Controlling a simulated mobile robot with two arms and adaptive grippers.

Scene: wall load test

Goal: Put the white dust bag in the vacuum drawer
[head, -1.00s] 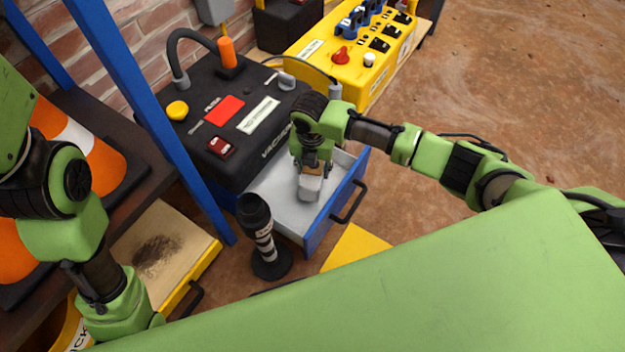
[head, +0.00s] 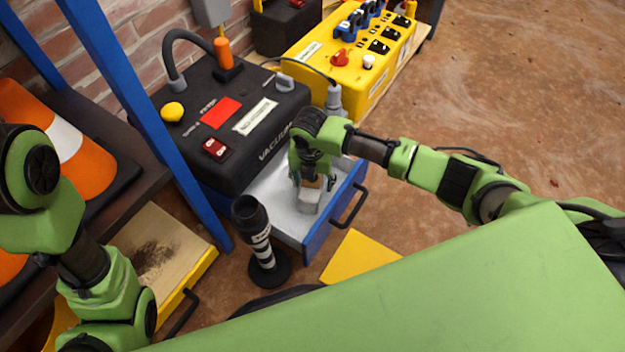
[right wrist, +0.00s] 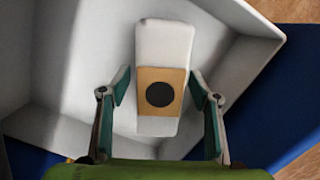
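The white dust bag (head: 310,201) lies in the pulled-out grey drawer (head: 272,211) of the vacuum. The right wrist view shows the bag (right wrist: 165,45) with its tan square and black round hole, inside the drawer's pale walls (right wrist: 55,125). My right gripper (head: 312,182) is just above the bag in the drawer. In the right wrist view its fingers (right wrist: 159,82) are spread, one on each side of the bag, with a visible gap at the left finger. My left arm is at the lower left; its gripper is not visible.
The black vacuum (head: 232,125) stands behind the drawer. A black-and-white striped post (head: 262,243) stands close left of the drawer, near a blue upright (head: 150,125). A yellow plate (head: 358,256) lies in front. The brown floor at right is clear.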

